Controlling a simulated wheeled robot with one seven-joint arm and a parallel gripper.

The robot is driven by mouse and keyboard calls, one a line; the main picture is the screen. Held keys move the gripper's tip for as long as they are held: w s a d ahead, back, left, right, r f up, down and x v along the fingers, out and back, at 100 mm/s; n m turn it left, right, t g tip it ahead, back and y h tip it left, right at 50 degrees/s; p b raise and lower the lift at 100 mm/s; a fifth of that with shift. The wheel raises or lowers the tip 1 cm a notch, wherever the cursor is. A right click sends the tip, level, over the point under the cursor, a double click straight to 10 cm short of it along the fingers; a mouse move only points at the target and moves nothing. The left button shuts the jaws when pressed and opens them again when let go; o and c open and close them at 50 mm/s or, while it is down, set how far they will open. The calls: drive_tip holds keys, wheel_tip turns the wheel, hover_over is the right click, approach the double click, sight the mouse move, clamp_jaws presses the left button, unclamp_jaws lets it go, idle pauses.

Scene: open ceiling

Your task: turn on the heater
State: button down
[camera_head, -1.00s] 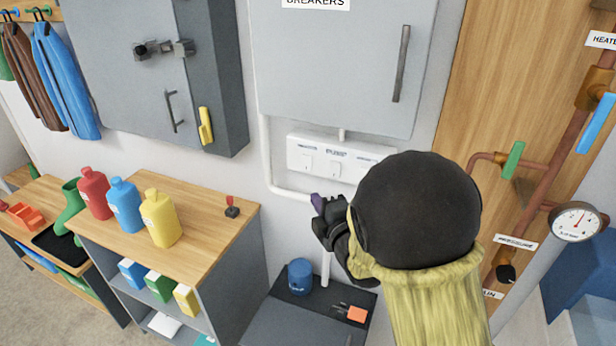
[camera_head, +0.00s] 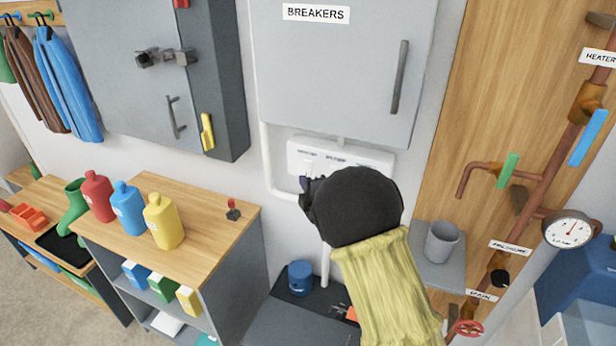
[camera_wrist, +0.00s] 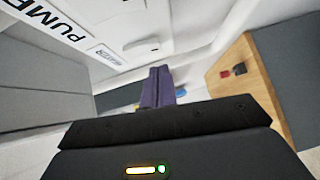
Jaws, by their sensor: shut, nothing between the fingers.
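A white switch panel (camera_head: 360,158) is on the wall below the breaker cabinet. It has small labels along its top, too small to read in the head view. My gripper (camera_head: 304,184) is in front of the panel's lower left part, and my wrist hides some of the panel. In the wrist view my purple fingers (camera_wrist: 157,88) are together and empty. The wrist view shows a large PUMP label (camera_wrist: 52,24) and a smaller, blurred label (camera_wrist: 104,54). A white switch (camera_wrist: 141,47) lies beyond the fingertips. I cannot tell whether the fingers touch anything.
The grey breaker cabinet (camera_head: 335,75) hangs just above the panel. A white pipe (camera_head: 268,160) runs beside it. A HEATER sign (camera_head: 598,57) marks copper pipes with a blue handle (camera_head: 588,138) at right. Bottles (camera_head: 163,221) stand on the left shelf.

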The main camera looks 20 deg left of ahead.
drive_tip(key=shift+w+d+f, duration=0.1)
drive_tip(key=shift+w, duration=0.9)
drive_tip(key=shift+f, duration=0.1)
drive_tip(key=shift+w+b, duration=0.15)
drive_tip(key=shift+b, duration=0.4)
